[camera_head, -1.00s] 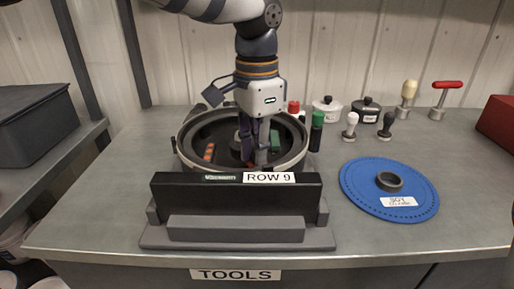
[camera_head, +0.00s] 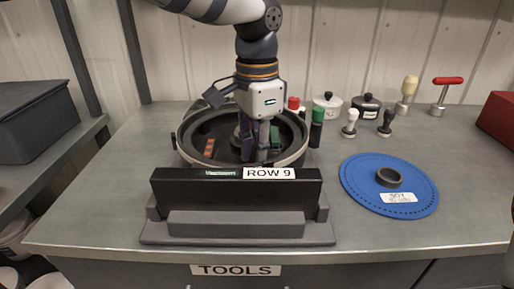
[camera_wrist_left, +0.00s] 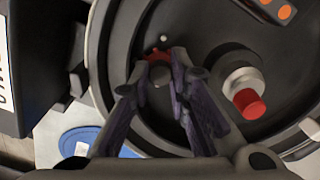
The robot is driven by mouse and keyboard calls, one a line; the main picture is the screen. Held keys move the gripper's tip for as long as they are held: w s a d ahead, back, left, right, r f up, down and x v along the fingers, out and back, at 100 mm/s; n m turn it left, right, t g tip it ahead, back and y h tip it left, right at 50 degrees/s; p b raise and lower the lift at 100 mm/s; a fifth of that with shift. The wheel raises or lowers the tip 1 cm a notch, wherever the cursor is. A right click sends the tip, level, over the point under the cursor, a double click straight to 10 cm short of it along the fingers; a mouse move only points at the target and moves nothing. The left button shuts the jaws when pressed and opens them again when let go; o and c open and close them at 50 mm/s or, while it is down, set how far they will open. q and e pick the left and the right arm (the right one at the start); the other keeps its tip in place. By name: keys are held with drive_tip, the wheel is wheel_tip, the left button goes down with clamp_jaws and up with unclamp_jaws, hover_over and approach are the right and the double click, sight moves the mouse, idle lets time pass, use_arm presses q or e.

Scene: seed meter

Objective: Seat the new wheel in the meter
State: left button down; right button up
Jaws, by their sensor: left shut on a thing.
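The blue perforated wheel (camera_head: 425,185) lies flat on the bench to the right of the meter, with a white label and a dark ring at its centre. The meter's round dark housing (camera_head: 179,140) stands open behind the ROW 9 front block. My left gripper (camera_head: 260,160) points down into the front of the housing. In the left wrist view its fingertips (camera_wrist_left: 158,72) are shut on a small dark part with red on it (camera_wrist_left: 152,54), near the housing wall. A pale hub with a red knob (camera_wrist_left: 248,103) stands beside them. The fingers hide part of the interior.
The ROW 9 block (camera_head: 235,190) stands in front of the housing. A red box (camera_head: 500,118) is at the far right. The bench front right is clear.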

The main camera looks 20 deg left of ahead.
use_arm(q)
drive_tip(key=shift+f, duration=0.5)
idle(0.9)
drive_tip(key=c, duration=1.4)
unclamp_jaws()
drive_tip(key=shift+c, duration=0.2)
drive_tip(key=shift+c, duration=0.7)
drive_tip(key=shift+o, duration=0.3)
drive_tip(key=shift+r, duration=4.8)
